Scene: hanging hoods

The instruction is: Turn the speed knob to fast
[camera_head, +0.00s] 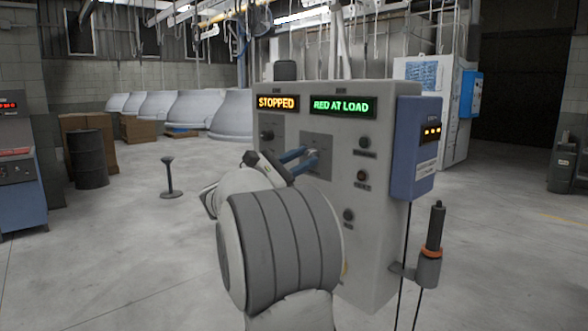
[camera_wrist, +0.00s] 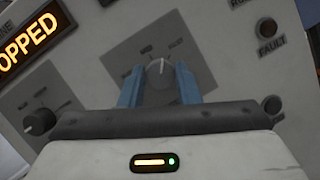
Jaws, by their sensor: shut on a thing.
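The grey control panel (camera_head: 352,170) fills the middle of the head view. My gripper (camera_head: 314,157) is at its front face, with its blue fingers over the right-hand square plate. In the wrist view my gripper (camera_wrist: 161,88) has one finger on each side of the speed knob (camera_wrist: 160,74) and is shut on it. The knob's white pointer line points nearly straight up in that view, between two small labels that are too blurred to read surely. The knob's lower part is hidden by my gripper.
A second dark knob (camera_wrist: 40,122) sits on the left plate; it also shows in the head view (camera_head: 267,135). The displays read STOPPED (camera_head: 277,102) and RED AT LOAD (camera_head: 342,106). A blue box (camera_head: 415,150) is on the panel's right side.

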